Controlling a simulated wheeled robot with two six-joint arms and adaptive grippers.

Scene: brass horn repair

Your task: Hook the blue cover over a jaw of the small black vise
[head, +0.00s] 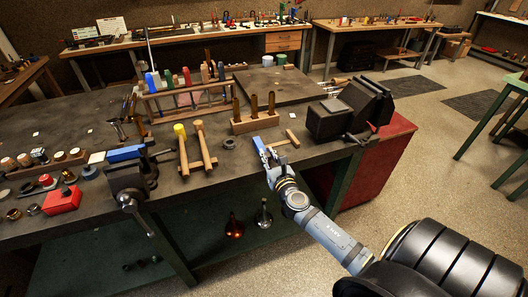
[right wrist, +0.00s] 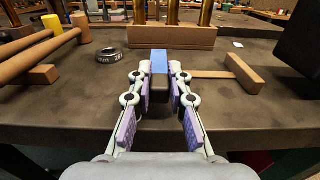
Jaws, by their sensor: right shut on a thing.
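The small black vise (head: 128,178) is at the front left edge of the bench, its long handle hanging down. A blue piece (head: 126,153) lies along the top of one of its jaws. My right gripper (head: 266,156) is over the front edge of the bench, well to the right of this vise. It is shut on another blue cover (head: 259,145). In the right wrist view, the blue cover (right wrist: 158,62) stands between the fingertips, blue on top and dark below. The fingers hide its sides. My left gripper is not in view.
A wooden block with brass rods (head: 254,122) stands behind my right gripper. Two mallets (head: 203,145) and a dark ring (head: 229,143) lie between it and the small vise. A small wooden hammer (head: 287,139) lies close by. A larger black vise (head: 345,112) stands at the right.

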